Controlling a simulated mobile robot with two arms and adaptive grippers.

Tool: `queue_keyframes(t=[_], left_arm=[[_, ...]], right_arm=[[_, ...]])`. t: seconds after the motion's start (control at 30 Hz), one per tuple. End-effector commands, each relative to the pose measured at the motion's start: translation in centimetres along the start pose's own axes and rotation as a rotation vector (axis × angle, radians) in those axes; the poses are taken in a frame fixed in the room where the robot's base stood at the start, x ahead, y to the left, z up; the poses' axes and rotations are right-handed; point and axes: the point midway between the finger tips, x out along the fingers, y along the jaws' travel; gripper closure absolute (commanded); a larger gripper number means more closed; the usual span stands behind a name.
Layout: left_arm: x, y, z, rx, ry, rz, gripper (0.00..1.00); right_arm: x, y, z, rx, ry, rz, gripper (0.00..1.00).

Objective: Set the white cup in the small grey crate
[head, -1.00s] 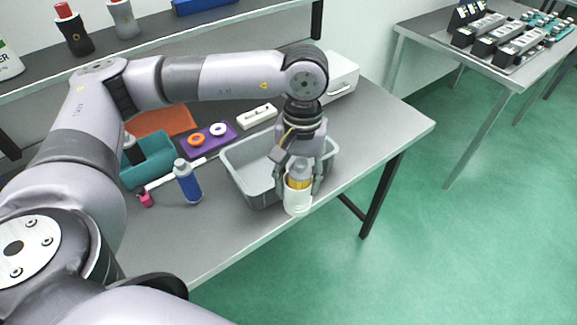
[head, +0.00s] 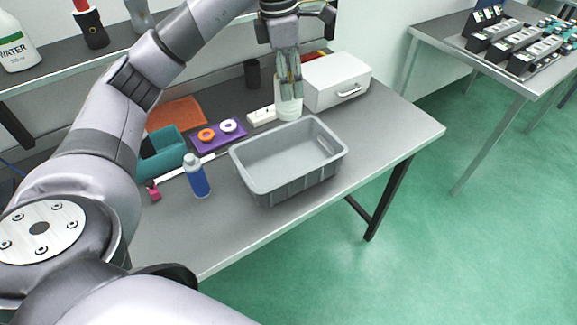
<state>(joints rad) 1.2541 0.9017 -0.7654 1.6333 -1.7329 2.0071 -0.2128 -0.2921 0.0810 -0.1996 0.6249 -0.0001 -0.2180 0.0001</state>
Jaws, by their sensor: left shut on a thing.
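The white cup (head: 289,107) hangs upright below my left gripper (head: 288,88), whose fingers are shut on its upper part. In the head view the cup appears just beyond the far rim of the small grey crate (head: 272,192), overlapping that rim in the picture. Its exact height and distance from the crate are hard to tell. The crate stands on the table near the front edge, and its visible inside is empty. My right gripper is not in view.
A blue bottle (head: 196,176) stands left of the crate. Behind are a purple tray (head: 217,143) with orange and white rings, a teal bin (head: 163,165) and a white drawer box (head: 338,81). A dark cylinder (head: 252,73) stands at the back. The table's front right is clear.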

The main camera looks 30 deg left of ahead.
Motion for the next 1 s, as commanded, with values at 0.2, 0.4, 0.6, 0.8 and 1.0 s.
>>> queue_keyframes(t=[0.2, 0.4, 0.6, 0.8, 1.0], left_arm=[[3.5, -0.1, -0.5, -0.021, 0.003, -0.005, 1.0], [8.1, 0.0, -1.2, -0.02, 0.006, -0.004, 1.0], [12.9, -0.1, -1.7, -0.019, 0.004, -0.003, 1.0], [15.6, 0.0, -2.0, -0.018, 0.001, 0.0, 1.0], [17.1, 0.0, -2.2, -0.019, 0.003, 0.0, 1.0]], right_arm=[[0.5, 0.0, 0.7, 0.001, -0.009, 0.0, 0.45], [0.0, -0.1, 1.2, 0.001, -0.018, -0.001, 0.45], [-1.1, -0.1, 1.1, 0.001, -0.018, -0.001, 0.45], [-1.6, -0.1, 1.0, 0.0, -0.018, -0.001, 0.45], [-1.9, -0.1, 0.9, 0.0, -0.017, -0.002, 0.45]])
